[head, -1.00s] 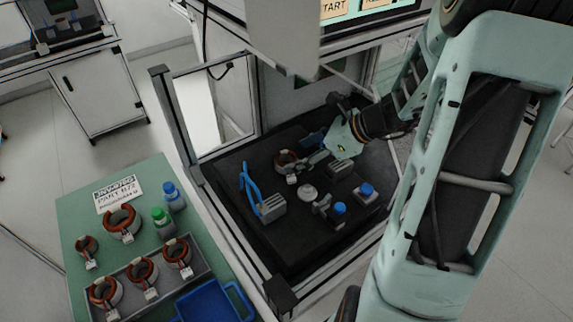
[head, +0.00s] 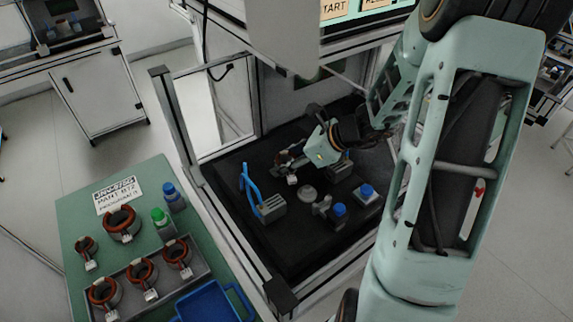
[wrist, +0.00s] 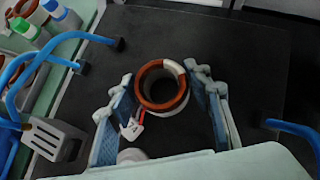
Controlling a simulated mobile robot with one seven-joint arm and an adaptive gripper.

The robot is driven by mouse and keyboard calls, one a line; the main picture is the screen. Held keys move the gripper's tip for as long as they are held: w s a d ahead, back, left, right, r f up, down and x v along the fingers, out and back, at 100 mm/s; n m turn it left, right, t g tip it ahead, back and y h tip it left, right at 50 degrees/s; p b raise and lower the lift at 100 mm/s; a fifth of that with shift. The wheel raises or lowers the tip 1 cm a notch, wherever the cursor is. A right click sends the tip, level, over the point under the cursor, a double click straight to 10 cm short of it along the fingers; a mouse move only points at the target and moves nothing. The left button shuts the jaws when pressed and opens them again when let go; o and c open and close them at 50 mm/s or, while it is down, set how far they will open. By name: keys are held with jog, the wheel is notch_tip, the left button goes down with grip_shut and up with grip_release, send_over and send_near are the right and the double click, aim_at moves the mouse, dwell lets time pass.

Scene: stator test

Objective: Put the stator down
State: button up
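The stator (wrist: 162,107), a ring with copper-brown windings and a white tag on red leads, stands on the black work surface (wrist: 255,75) in the wrist view. In the head view the stator (head: 283,158) is partly covered by my fingers. My gripper (wrist: 160,80) is open, with one blue-padded finger on each side of the stator. A small gap shows at the left finger; the right finger is very close, and I cannot tell whether it touches. In the head view my gripper (head: 290,160) reaches in from the right, low over the surface.
A grey block with blue hoses (head: 272,208), a round silver disc (head: 307,193) and blue buttons (head: 339,209) stand nearby. Frame posts (head: 175,130) edge the station at left. A green table (head: 75,225) holds more stators, bottles and a blue bin (head: 215,302).

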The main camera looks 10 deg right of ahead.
jog(key=c, duration=0.9)
jog(key=shift+r, duration=0.15)
jog(key=shift+r+p, duration=0.55)
jog(key=shift+p, duration=0.05)
jog(key=r+p, duration=0.2)
jog(key=r, duration=0.1)
jog(key=shift+s+d+r+p, duration=0.1)
jog(key=shift+s+p, duration=0.2)
jog(key=shift+s, duration=0.05)
jog(key=s+r+p, duration=0.1)
jog(key=s+r, duration=0.1)
jog(key=s+r+p, duration=0.1)
jog(key=r+p, duration=0.1)
jog(key=shift+s+r, duration=0.2)
jog(key=shift+s, duration=0.15)
jog(key=shift+s+r, duration=2)
jog(key=shift+s, duration=2.8)
jog(key=w+f+m+t+h, duration=0.1)
jog(key=w+f+m, duration=0.1)
jog(key=w, duration=0.5)
jog(key=w+f+m+t+h+p, duration=0.1)
jog(key=w+m+h, duration=0.1)
jog(key=w, duration=0.4)
jog(key=shift+w+f+m+t, duration=0.3)
jog(key=shift+w+f+m, duration=0.1)
jog(key=shift+m, duration=0.1)
